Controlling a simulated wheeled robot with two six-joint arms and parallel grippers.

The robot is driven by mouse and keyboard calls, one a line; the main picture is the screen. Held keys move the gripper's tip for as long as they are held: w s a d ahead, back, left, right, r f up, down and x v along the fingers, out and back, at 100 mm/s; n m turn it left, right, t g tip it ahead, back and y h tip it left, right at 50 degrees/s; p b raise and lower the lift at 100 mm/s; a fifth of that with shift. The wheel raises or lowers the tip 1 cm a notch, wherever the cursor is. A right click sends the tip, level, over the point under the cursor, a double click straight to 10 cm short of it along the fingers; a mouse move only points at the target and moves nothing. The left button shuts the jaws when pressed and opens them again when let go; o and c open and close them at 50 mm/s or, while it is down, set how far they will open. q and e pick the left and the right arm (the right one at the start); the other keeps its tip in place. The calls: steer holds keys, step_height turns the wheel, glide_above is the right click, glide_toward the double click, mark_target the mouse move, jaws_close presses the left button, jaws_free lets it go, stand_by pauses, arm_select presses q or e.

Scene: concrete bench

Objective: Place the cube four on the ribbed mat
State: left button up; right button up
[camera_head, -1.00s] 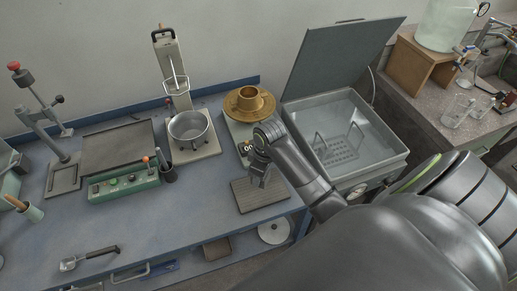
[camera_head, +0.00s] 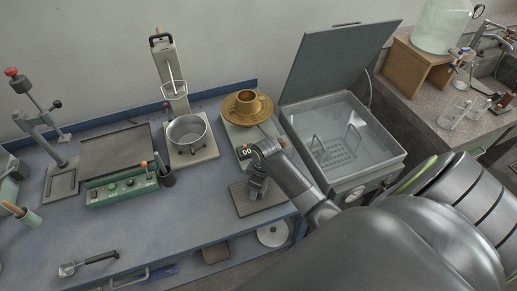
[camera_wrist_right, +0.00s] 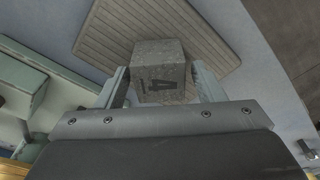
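The cube four, a grey speckled block with a dark 4 on its face (camera_wrist_right: 160,86), sits between the two fingers of my right gripper (camera_wrist_right: 160,82) in the right wrist view. The fingers flank it closely on both sides, and the gripper looks shut on it. The ribbed mat (camera_wrist_right: 110,38) lies behind and below the cube in that view. In the head view my right gripper (camera_head: 257,190) is over the mat (camera_head: 275,198), near its middle. Whether the cube touches the mat is unclear. My left gripper is not in view.
A scale with a brass dish (camera_head: 245,105) stands just behind the mat. An open water bath (camera_head: 345,140) is to the right. A pot (camera_head: 188,132) and a green control box (camera_head: 122,187) stand to the left. A scoop (camera_head: 88,263) lies at the front left.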

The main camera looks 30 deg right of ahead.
steer(key=shift+r, duration=0.1)
steer(key=r, duration=0.4)
steer(key=s+r+b, duration=0.1)
steer(key=r, duration=0.7)
steer(key=shift+s+d, duration=0.15)
steer(key=shift+d, duration=0.25)
